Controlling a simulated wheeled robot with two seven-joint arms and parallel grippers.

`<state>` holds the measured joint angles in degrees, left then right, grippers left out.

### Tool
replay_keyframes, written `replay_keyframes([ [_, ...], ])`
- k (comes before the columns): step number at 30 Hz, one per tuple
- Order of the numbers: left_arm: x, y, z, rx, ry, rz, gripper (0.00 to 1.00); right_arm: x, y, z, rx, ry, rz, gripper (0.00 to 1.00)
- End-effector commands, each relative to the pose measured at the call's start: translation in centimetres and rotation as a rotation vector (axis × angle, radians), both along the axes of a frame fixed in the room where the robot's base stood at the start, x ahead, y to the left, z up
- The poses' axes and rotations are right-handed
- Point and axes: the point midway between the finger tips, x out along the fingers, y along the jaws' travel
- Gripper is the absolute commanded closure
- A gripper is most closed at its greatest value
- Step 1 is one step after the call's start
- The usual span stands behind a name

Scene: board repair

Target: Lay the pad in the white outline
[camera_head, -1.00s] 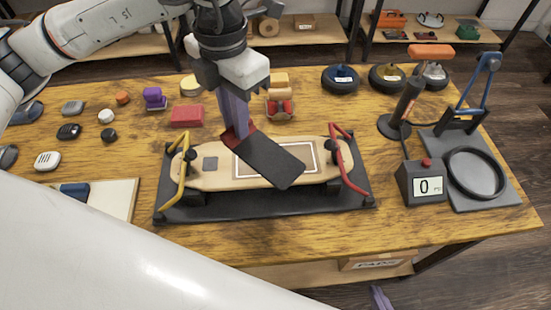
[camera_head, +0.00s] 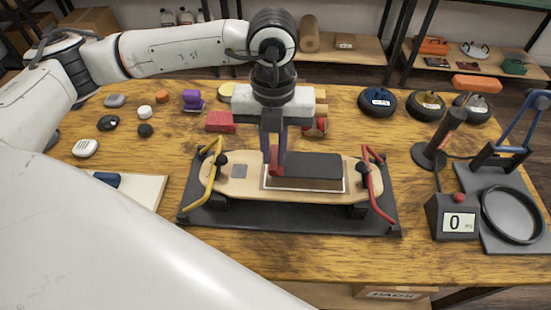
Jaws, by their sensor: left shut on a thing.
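The dark grey pad (camera_head: 314,166) is level over the white outline (camera_head: 300,191) on the wooden skateboard deck (camera_head: 215,190). The outline's left and front edges show beside the pad; its back edge is hidden. I cannot tell whether the pad touches the deck or is just above it. My left gripper (camera_head: 275,168) points down and is shut on the pad's left end, where a red part shows at the fingertips. My right gripper is not in view.
The deck sits in a black fixture (camera_head: 290,222) with a yellow clamp (camera_head: 211,175) at left and a red clamp (camera_head: 373,185) at right. A scale display (camera_head: 459,222) stands to the right. Small loose parts lie at left; wheel-like discs (camera_head: 377,102) stand at the back.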

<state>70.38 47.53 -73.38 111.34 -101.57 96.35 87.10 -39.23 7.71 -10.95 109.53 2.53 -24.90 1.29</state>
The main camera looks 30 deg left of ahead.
Motion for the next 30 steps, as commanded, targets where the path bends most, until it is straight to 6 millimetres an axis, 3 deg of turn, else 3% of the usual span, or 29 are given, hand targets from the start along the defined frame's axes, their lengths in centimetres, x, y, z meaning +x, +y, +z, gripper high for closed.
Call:
replay_keyframes([
  [6, -0.1, 0.1, -3.0, 0.002, 0.003, 0.0, 1.0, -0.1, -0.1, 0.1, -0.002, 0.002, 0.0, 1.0],
  [18, 0.0, 0.0, -3.8, 0.0, 0.0, -0.001, 1.0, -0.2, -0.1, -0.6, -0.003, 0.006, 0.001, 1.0],
  [19, 0.0, 0.0, -3.6, 0.0, 0.0, -0.001, 0.82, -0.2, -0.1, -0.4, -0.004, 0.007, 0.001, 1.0],
  [21, 0.0, 0.0, -3.5, 0.001, 0.0, -0.001, 0.7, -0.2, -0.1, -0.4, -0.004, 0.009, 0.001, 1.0],
  [30, 0.0, 0.0, -3.5, 0.001, 0.0, -0.001, 0.68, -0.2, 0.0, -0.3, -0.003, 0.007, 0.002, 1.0],
])
